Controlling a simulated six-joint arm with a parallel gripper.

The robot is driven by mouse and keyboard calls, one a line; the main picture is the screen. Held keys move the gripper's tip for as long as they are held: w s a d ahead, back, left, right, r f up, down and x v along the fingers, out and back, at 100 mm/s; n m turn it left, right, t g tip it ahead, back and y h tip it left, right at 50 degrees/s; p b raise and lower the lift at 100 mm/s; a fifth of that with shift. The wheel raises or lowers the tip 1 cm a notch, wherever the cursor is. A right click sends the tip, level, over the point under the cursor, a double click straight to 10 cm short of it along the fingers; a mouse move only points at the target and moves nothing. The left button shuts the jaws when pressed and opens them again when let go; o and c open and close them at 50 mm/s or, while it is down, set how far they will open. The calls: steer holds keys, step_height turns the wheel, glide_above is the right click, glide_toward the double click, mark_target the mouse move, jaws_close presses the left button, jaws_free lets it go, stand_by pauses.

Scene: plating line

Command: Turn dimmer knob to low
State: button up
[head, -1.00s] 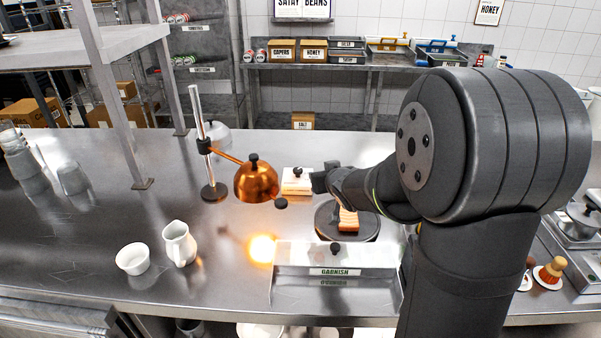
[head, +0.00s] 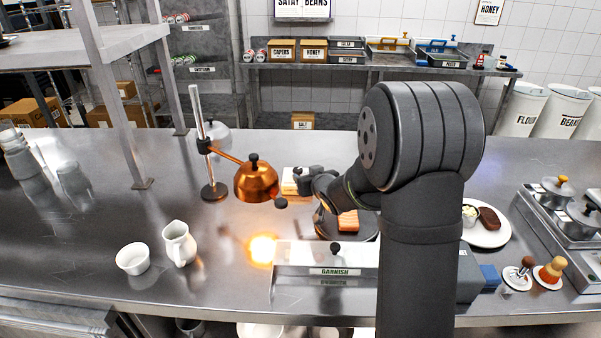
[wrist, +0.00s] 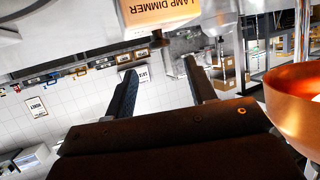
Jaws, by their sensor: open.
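The lamp dimmer is a pale box (head: 288,188) on the steel counter, right of the copper lamp (head: 256,184). In the wrist view its "LAMP DIMMER" label (wrist: 160,8) is upside down at the top edge. The dark dimmer knob (wrist: 158,39) sticks out from the box there, roughly in line with the gap between my fingers. My gripper (wrist: 159,66) is open and empty, the knob just beyond its fingertips, seemingly apart from them. In the head view my gripper (head: 306,180) is beside the box and hides part of it. The knob's setting cannot be read.
The copper lamp shade (wrist: 300,112) is close on the right in the wrist view. A bright glow (head: 262,248) lies on the counter below the lamp. The garnish bin (head: 325,283), a dark round board (head: 324,222) and a white pitcher (head: 179,243) stand nearby.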

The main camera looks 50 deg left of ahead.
mark_target(299, 170)
steer(key=x, duration=0.7)
steer(key=c, duration=0.9)
